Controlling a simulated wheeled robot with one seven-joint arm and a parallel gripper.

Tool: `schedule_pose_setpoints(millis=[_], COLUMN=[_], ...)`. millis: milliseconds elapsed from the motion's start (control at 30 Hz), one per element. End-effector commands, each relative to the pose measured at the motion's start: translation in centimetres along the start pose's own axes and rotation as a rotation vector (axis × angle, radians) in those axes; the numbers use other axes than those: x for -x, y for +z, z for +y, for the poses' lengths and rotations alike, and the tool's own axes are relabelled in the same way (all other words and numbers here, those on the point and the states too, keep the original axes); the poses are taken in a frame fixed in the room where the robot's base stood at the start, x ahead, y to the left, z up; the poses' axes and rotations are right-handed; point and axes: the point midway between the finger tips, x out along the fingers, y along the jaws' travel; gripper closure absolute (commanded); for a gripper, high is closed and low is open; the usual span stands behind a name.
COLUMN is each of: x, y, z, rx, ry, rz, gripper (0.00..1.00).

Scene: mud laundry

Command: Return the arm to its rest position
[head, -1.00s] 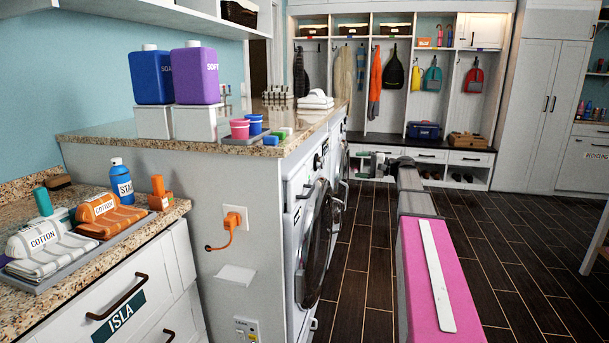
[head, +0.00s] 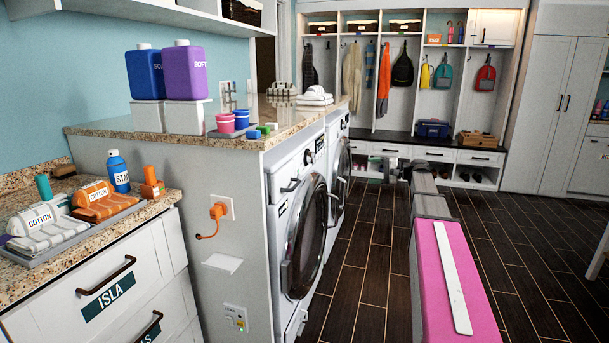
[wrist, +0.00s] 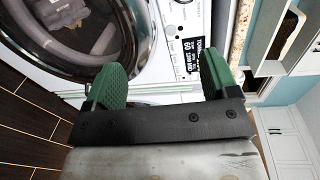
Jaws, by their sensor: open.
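My arm extends forward over the floor in the head view, with a pink upper section and grey links beyond it. My gripper (wrist: 160,85) shows in the wrist view with two green finger pads spread apart and nothing between them. It also shows small at the far end of the arm in the head view (head: 378,167). In the wrist view, a white washing machine (wrist: 170,50) with a round door and a control panel lies beyond the fingers.
Front-loading machines (head: 303,215) stand under the granite counter (head: 190,138) left of my arm. Another counter at the near left holds a grey tray (head: 70,243) with cotton rolls. Dark floor (head: 510,250) is clear right of my arm. Cubbies with hanging bags stand at the back.

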Motion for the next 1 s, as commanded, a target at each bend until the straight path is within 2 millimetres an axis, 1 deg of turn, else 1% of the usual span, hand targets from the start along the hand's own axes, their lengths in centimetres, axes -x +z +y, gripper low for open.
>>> schedule_pose_setpoints(millis=[33, 167, 267, 367, 467, 567, 600, 667, 700, 733, 767, 800, 900, 1000], x=[-0.4, -1.5, -2.6, -3.6, -4.8, -6.0, -6.3, -6.8, -6.8, -6.8, -6.7, -6.5, -5.5, -4.2], y=[0.6, 1.8, 3.0, 4.6, 6.8, 10.1, 11.7, 14.2, 16.0, 17.3, 18.6, 20.4, 24.5, 27.8], z=[0.8, 3.0, 5.3, 7.9, 11.3, 15.7, 17.7, 20.8, 22.8, 24.3, 25.7, 27.5, 31.2, 33.9], rx=[-0.003, -0.008, -0.012, -0.015, -0.016, -0.009, -0.002, 0.014, 0.027, 0.039, 0.053, 0.073, 0.137, 0.204], ry=[0.021, 0.082, 0.144, 0.221, 0.320, 0.458, 0.524, 0.631, 0.704, 0.761, 0.818, 0.892, 1.073, 1.228], rz=[0.001, 0.005, 0.006, 0.008, 0.007, 0.002, -0.003, -0.012, -0.019, -0.025, -0.034, -0.044, -0.078, -0.113], gripper=[0.20, 0.20, 0.20, 0.20, 0.20, 0.20, 0.20, 0.20, 0.20, 0.20, 0.20, 0.20, 0.20, 0.20])
